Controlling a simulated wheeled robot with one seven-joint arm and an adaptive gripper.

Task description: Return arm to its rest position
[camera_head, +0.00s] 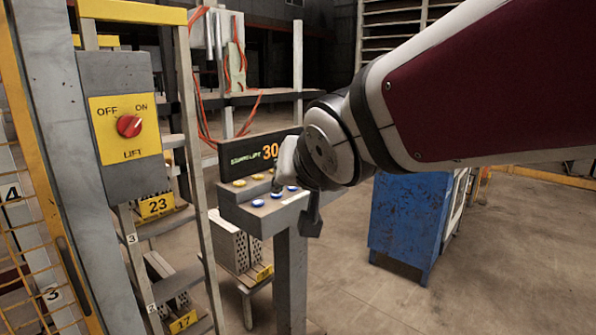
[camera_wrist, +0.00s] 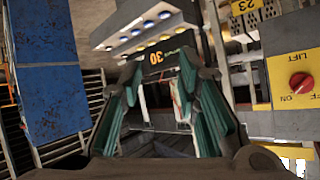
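My arm reaches in from the right in the head view, across the upper middle. My gripper (camera_head: 311,217) hangs at its end, partly hidden by my wrist, in front of the button console (camera_head: 262,212). In the wrist view my gripper (camera_wrist: 160,66) shows two green-padded fingers spread apart with nothing held between them. The console (camera_wrist: 150,40), with yellow, blue and white buttons and a dark display reading 30, appears upside down beyond the fingertips. I cannot tell from the head view how near the gripper is to the buttons.
A grey lift switch box (camera_head: 118,85) with a red knob (camera_head: 129,126) stands at the left. Numbered shelving and yellow rails are around it. A blue cabinet (camera_head: 405,220) stands behind and right of the console. The concrete floor (camera_head: 500,270) at lower right is clear.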

